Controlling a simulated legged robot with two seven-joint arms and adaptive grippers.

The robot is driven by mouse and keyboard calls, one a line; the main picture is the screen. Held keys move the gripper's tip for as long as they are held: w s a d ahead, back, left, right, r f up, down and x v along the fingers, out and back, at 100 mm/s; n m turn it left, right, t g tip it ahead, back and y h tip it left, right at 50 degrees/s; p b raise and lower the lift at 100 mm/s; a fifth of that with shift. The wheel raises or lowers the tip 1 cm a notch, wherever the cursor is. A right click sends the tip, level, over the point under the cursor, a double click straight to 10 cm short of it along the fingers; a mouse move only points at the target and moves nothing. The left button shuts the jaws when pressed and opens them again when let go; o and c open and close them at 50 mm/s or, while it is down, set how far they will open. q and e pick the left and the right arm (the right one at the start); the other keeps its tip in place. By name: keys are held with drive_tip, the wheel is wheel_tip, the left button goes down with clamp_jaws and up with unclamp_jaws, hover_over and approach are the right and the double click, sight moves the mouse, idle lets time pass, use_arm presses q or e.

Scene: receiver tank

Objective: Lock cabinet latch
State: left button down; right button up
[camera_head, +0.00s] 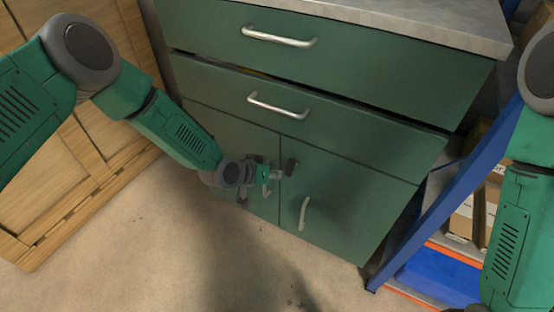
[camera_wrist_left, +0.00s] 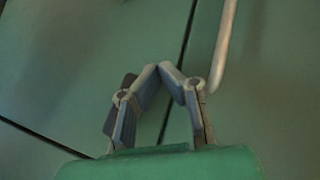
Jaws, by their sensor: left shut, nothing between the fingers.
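The green cabinet (camera_head: 345,180) has two drawers above two lower doors. My left gripper (camera_head: 288,168) is in front of the doors, near the seam between them, just below the lower drawer. Its fingers are shut and empty; in the left wrist view the fingertips (camera_wrist_left: 160,70) meet in front of green panels. A door handle (camera_wrist_left: 224,45) stands beside the fingers there, apart from them. The right door's handle (camera_head: 304,213) hangs below and right of the gripper in the head view. I cannot make out a separate latch; the gripper covers part of the door seam.
The lower drawer (camera_head: 330,122) juts out a little, with a dark gap above it. Wooden crates (camera_head: 95,150) stand at the left. A blue rack post (camera_head: 440,195) and shelves with boxes stand close on the right. The floor (camera_head: 150,240) in front is clear.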

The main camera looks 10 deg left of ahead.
use_arm(q)
drive_tip(key=shift+d, duration=0.2)
drive_tip(key=shift+a, duration=0.15)
idle(0.4)
drive_tip(key=v, duration=1.1)
drive_tip(key=shift+s+a+r, duration=0.2)
drive_tip(key=shift+s+r, duration=0.05)
drive_tip(key=shift+s, duration=0.05)
